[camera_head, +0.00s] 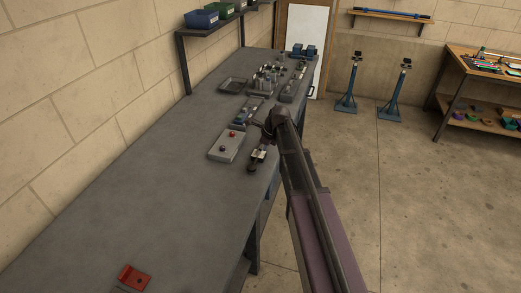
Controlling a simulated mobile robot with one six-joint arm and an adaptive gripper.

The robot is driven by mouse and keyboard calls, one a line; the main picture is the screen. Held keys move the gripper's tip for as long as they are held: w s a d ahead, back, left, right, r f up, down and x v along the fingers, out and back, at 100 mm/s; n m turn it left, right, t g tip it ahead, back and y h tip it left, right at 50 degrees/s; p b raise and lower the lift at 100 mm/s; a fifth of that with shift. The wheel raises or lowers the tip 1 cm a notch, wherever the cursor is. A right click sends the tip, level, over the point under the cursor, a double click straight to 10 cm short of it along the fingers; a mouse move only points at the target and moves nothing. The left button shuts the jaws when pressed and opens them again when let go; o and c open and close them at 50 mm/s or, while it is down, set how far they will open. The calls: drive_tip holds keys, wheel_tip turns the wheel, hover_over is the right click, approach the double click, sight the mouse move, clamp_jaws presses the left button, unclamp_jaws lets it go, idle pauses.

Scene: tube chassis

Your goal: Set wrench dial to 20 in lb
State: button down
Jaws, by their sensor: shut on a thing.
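My arm comes in from the lower right, and its end bends down over the right edge of the long grey bench (150,190). My gripper (259,128) is small and dark in the head view, low over the bench. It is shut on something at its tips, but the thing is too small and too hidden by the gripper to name. Just in front of it lies a small dark tool with a pale face (258,154), near the bench edge; it may be the wrench. No dial marks or numbers can be read.
Several grey fixtures (268,78) stand farther back. A red block (133,277) lies at the near end. The bench's middle is clear.

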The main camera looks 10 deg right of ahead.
drive_tip(key=shift+d+n, duration=0.1)
drive_tip(key=shift+n, duration=0.3)
drive_tip(key=shift+w+n+g, duration=0.1)
drive_tip(key=shift+n+g, duration=0.3)
drive_tip(key=shift+n, duration=0.2)
drive_tip(key=n, duration=0.2)
drive_tip(key=n+g, duration=0.1)
drive_tip(key=n, duration=0.1)
drive_tip(key=shift+w+g, duration=0.2)
drive_tip(key=shift+g, duration=0.1)
drive_tip(key=n+g, duration=0.2)
drive_tip(key=n, duration=0.3)
drive_tip(key=shift+n, duration=0.4)
drive_tip(key=c, duration=0.6)
unclamp_jaws()
drive_tip(key=shift+m, duration=0.4)
